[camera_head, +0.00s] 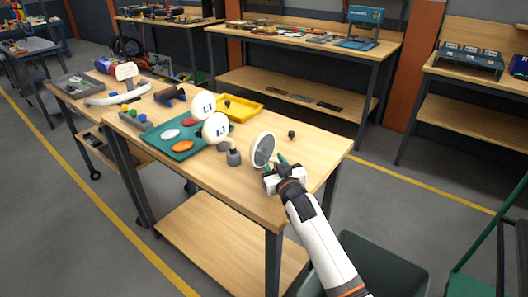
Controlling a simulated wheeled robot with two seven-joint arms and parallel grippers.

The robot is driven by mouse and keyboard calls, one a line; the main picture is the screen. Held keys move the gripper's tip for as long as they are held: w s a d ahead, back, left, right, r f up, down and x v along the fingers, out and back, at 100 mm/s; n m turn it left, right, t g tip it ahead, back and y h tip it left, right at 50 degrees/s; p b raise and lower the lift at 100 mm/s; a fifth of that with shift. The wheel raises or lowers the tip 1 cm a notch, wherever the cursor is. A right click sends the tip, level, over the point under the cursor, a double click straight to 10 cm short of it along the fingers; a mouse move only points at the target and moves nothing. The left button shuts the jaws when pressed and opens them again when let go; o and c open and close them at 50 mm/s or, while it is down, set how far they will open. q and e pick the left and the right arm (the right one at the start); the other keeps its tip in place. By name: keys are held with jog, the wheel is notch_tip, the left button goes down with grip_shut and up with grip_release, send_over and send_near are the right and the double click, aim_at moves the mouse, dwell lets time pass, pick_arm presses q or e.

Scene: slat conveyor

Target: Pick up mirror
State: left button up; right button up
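A round mirror (263,150) with a white rim and a grey face stands tilted near the front right part of the wooden workbench (313,148). My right gripper (275,164) is at its lower right edge, with its arm coming in from the bottom right. Its two dark green-tipped fingers look spread apart, close to the mirror's rim. I cannot tell whether they touch it. My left gripper is not in view.
Two white discs with blue marks (215,128) (203,105) and a small grey stand (233,157) are left of the mirror. A green tray (183,153) holds coloured ovals. A yellow tray (245,110) lies behind. A dark knob (291,134) sits right. A green bin (385,262) stands below.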

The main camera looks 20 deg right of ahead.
grip_shut()
